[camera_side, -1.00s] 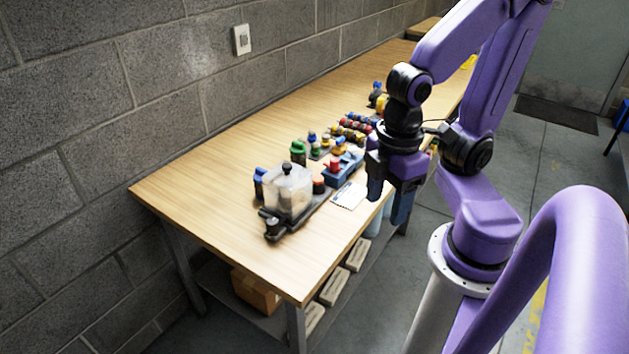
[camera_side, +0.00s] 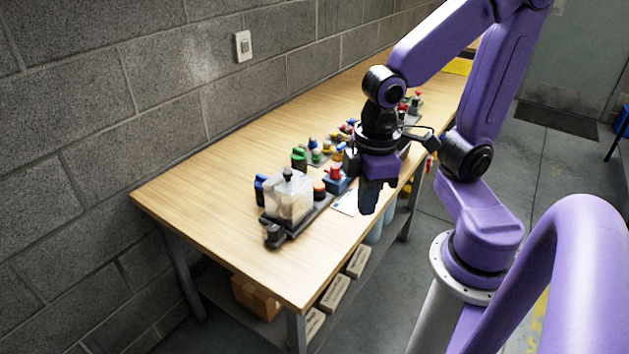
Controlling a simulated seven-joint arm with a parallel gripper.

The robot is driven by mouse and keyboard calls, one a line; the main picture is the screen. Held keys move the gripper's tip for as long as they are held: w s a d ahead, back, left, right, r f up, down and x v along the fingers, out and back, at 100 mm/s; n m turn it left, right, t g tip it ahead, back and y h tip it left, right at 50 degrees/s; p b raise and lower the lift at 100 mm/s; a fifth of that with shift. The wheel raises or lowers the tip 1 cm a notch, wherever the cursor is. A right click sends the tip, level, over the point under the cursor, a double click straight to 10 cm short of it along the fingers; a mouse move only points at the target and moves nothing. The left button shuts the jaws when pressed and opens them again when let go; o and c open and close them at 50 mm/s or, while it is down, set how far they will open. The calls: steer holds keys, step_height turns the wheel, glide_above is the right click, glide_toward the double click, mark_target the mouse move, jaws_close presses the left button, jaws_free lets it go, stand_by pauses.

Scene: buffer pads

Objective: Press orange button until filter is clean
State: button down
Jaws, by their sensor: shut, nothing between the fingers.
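A clear box (camera_side: 288,198) with a dark knob on top stands on a dark base (camera_side: 272,238) near the front of the wooden table. Its contents look pale and whitish; I cannot tell how clean a filter inside is. A small round orange piece (camera_side: 320,187), which looks like the orange button, sits just right of the box on the same base. My gripper (camera_side: 368,207) points down, shut and empty, to the right of the orange piece and apart from it, near the table's right edge. The gripper partly hides the blue unit and items behind it.
Several small coloured fittings (camera_side: 320,150) lie behind. A white card (camera_side: 345,203) lies flat. The table's front left (camera_side: 200,200) is clear.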

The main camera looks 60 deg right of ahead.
steer(key=w+d+m, duration=0.2)
steer(key=w+m, duration=0.6)
steer(key=w, duration=0.2)
steer(key=m, duration=1.9)
glide_above(319, 185)
step_height(319, 185, down, 6)
steer(key=shift+s+d+r, duration=0.1)
step_height(319, 185, down, 14)
